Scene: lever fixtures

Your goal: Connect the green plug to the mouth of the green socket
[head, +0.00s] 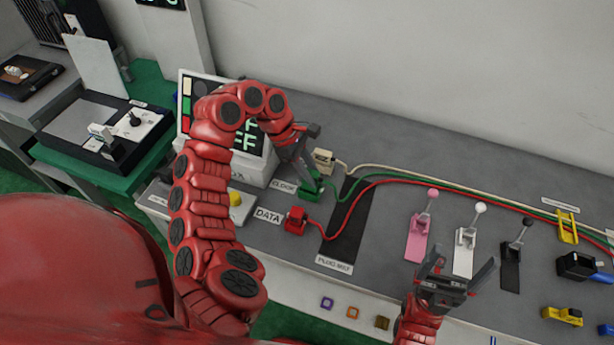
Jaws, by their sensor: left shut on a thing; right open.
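The green plug (311,187) is at the end of a green cable, by the CLOCK label on the grey bench. My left gripper (309,172) reaches down from above and is shut on the green plug. The mouth of the green socket is not clearly visible; the plug and my gripper cover that spot, so I cannot tell whether the plug is seated. My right gripper (452,283) is open and empty, over the front of the bench below the white lever.
A red plug (296,220) sits by the DATA label, and a beige plug (323,159) is just behind. Their cables run right across the dark plug mat (349,222). Pink (418,236), white (465,250) and black levers (511,265) stand at right.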

